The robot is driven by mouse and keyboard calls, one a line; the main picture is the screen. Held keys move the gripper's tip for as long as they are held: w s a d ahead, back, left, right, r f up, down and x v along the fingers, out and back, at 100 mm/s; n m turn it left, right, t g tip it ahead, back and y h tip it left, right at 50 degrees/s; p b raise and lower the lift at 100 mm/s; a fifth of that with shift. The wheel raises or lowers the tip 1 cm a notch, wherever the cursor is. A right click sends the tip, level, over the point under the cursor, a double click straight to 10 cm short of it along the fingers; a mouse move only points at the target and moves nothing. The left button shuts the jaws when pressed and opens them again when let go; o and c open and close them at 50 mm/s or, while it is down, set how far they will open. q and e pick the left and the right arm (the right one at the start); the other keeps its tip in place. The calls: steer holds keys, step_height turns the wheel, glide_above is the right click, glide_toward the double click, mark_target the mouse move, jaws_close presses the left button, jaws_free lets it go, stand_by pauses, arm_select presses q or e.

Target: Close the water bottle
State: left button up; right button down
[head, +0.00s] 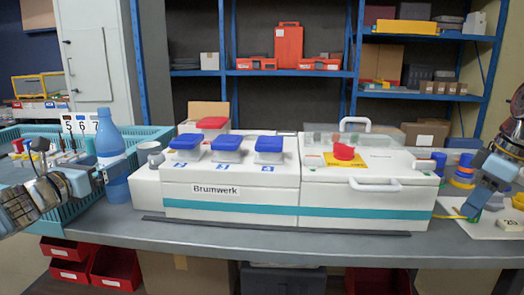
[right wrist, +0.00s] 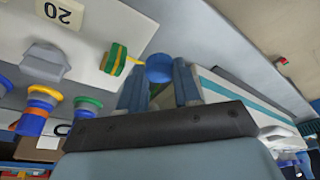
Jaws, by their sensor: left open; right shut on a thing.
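The blue water bottle (head: 110,143) stands upright at the left of the bench, in front of the teal basket. Its narrow neck points up; I cannot tell whether a cap is on it. My left gripper (head: 113,170) is open at the bottle's lower half; the bottle shows above and below it, and contact is unclear. My right gripper (head: 470,211) is low over the bench's right end. In the right wrist view, its fingers (right wrist: 159,88) are shut on a small round blue cap (right wrist: 159,68) at the fingertips.
A white Brumwerk box (head: 230,206) with blue-lidded sockets fills the middle, beside a white case (head: 365,215) with a handle. A teal basket (head: 70,222) is at left. Stacked coloured rings (head: 463,170) and a white board (head: 490,228) are at right.

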mark_target(101, 119)
arm_select(q)
steer(key=p+x, duration=0.1)
steer(key=x, duration=0.4)
steer(key=shift+w, duration=0.1)
arm_select(e)
steer(key=shift+r, duration=0.6)
arm_select(q)
steer(key=shift+r, duration=0.1)
steer(key=c, duration=1.3)
steer(key=shift+r, duration=0.15)
